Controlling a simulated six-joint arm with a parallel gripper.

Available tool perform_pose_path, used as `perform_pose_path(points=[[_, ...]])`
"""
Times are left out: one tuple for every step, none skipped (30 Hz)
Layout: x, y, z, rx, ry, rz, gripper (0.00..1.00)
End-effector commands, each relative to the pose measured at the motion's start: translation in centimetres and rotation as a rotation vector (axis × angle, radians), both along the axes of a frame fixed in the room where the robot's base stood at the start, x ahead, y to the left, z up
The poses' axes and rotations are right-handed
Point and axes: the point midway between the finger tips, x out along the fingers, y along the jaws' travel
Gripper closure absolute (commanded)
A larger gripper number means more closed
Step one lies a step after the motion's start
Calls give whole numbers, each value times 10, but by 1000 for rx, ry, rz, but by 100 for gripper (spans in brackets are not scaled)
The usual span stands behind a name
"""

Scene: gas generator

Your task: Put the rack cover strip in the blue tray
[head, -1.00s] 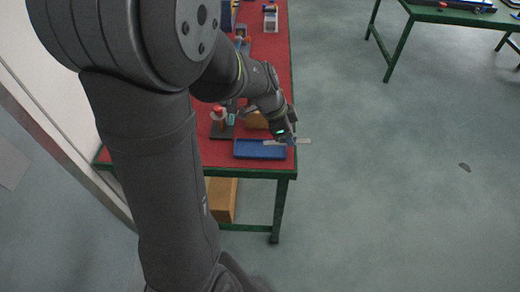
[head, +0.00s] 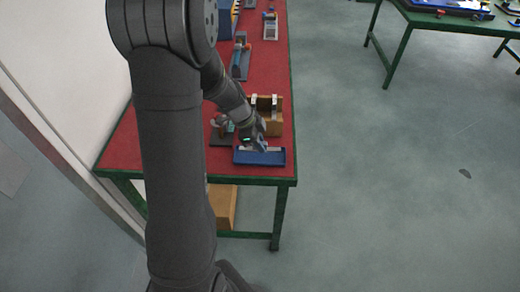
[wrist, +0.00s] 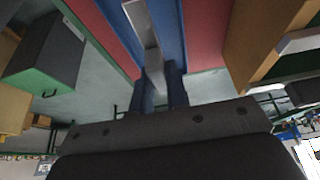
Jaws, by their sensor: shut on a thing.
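The blue tray (head: 277,160) lies near the front edge of the red-topped table, and its blue surface also shows in the wrist view (wrist: 171,25). My gripper (head: 263,148) is at the tray, over its back part. It is shut on the rack cover strip (head: 245,149), a thin pale strip that runs along the tray's length. In the wrist view the strip (wrist: 142,22) reaches out from between my blue fingers (wrist: 164,88) against the tray's blue. I cannot tell whether the strip touches the tray floor. My gripper hides its middle.
A wooden rack (head: 272,122) with pale upright strips stands just behind the tray. A dark base with small parts (head: 219,138) is at the tray's back left. Open floor is to the right.

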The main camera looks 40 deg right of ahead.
Motion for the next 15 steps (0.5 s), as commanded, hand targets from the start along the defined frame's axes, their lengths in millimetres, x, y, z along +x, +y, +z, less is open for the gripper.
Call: perform_pose_path(points=[[-1, 1, -7, 3, 3, 1, 100], [-1, 1, -12, 4, 4, 1, 100], [-1, 1, -18, 5, 3, 1, 100], [-1, 1, -23, 5, 3, 1, 100], [-1, 1, -26, 4, 4, 1, 100], [-1, 1, -31, 3, 3, 1, 100], [-1, 1, -33, 2, 3, 1, 100], [-1, 1, -34, 2, 3, 1, 100], [-1, 1, -34, 2, 2, 0, 100], [-1, 0, -33, 1, 1, 1, 100], [-1, 0, -33, 1, 1, 1, 100], [-1, 0, -33, 1, 1, 1, 100], [-1, 0, -33, 1, 1, 1, 100], [-1, 0, -33, 1, 1, 1, 100], [-1, 0, -33, 2, 2, 0, 100]])
